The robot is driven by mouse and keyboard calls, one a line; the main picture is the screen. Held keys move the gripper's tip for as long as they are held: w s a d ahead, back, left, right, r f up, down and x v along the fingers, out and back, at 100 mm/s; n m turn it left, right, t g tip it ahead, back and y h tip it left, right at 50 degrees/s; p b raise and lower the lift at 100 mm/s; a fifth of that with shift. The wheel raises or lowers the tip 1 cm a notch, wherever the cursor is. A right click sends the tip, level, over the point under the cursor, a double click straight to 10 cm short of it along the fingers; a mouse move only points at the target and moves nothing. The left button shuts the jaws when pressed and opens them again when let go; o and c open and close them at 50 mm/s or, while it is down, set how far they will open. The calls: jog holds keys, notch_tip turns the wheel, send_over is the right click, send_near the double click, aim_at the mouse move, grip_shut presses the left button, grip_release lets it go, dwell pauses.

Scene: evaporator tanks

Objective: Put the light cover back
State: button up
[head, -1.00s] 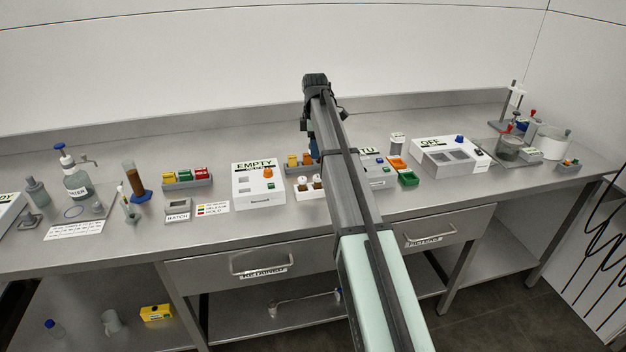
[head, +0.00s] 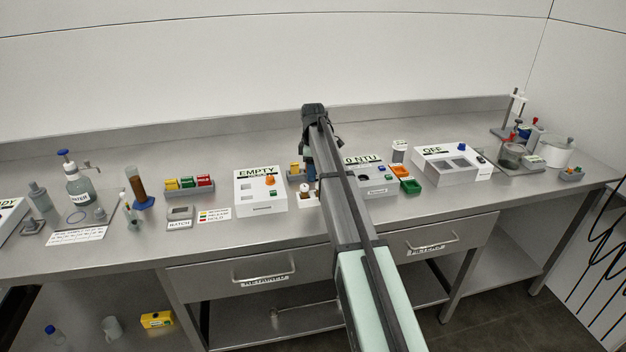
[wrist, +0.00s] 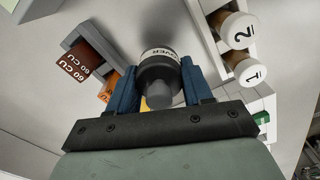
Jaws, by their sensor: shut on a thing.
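My gripper (wrist: 160,85) is shut on a dark cylindrical cover (wrist: 158,72) in the wrist view. The cover has a white lettered band, partly readable as "OVER", and sits between the blue fingers.
White-capped vials 1 (wrist: 253,73) and 2 (wrist: 238,32) stand close right of the fingers. A grey rack with a brown block (wrist: 82,62) is at left. The EMPTY box (head: 260,200) and OFF box (head: 446,175) flank the area.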

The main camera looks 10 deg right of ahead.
aim_at(313, 187)
jog(key=shift+f, duration=1.85)
jog(key=o, duration=1.1)
jog(key=shift+f, duration=0.1)
notch_tip(313, 187, up, 12)
jog(key=shift+r, duration=0.15)
jog(key=shift+o, duration=0.5)
